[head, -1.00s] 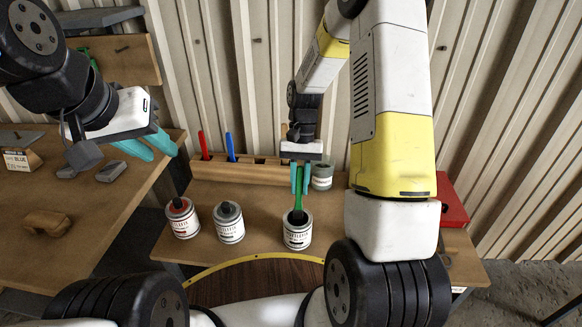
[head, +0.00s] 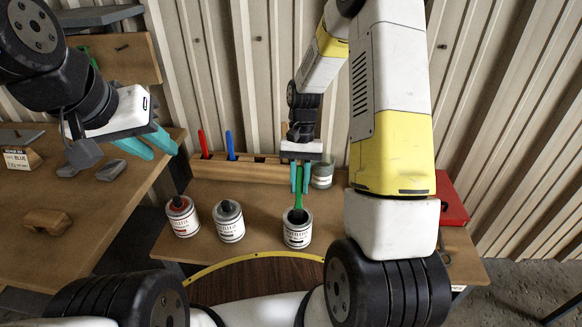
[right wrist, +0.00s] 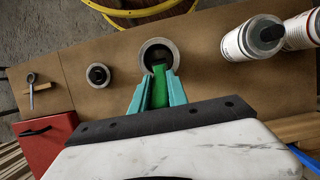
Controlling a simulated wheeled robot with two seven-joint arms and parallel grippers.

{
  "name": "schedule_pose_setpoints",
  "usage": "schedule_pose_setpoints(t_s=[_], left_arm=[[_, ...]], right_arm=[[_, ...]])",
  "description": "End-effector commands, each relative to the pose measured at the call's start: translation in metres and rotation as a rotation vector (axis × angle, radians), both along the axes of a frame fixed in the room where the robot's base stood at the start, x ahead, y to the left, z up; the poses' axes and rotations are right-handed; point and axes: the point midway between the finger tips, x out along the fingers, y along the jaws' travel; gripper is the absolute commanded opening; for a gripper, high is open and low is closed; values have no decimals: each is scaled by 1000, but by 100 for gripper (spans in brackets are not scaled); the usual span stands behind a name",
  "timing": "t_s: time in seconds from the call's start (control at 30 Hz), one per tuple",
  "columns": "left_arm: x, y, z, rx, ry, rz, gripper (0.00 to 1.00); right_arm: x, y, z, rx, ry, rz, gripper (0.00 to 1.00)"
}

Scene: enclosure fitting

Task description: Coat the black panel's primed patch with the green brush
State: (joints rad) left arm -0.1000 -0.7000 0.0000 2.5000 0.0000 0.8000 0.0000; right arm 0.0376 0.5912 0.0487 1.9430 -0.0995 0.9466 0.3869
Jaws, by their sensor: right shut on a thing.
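My right gripper (head: 300,179) is shut on the green brush (head: 299,200), which stands upright with its lower end inside the open can (head: 298,236) on the small table. The right wrist view shows the green brush (right wrist: 159,84) between the teal fingers, its tip hidden in the can (right wrist: 146,54). My left gripper (head: 163,152) is open and empty, above the gap by the left table. I cannot make out a black panel with a primed patch for certain; a dark grey slab (head: 105,16) shows at the upper left.
A red-marked can (head: 182,220) and a grey-marked can (head: 229,226) stand left of the brush's can. Red (head: 203,142) and blue (head: 230,145) handles stand in a wooden rack (head: 215,171). A small jar (head: 321,176) is behind, a red box (head: 452,202) at right.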

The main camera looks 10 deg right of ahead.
Motion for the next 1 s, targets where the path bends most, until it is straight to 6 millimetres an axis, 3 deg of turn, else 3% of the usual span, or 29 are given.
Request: schedule_pose_setpoints(t_s=[0.27, 1.0], left_arm=[[0, 0, 0, 0, 0, 0, 30], [0, 0, 0, 0, 0, 0, 30]], right_arm=[[-1, 0, 1, -1, 1, 0, 0], [0, 0, 61, 0, -1, 0, 0]])
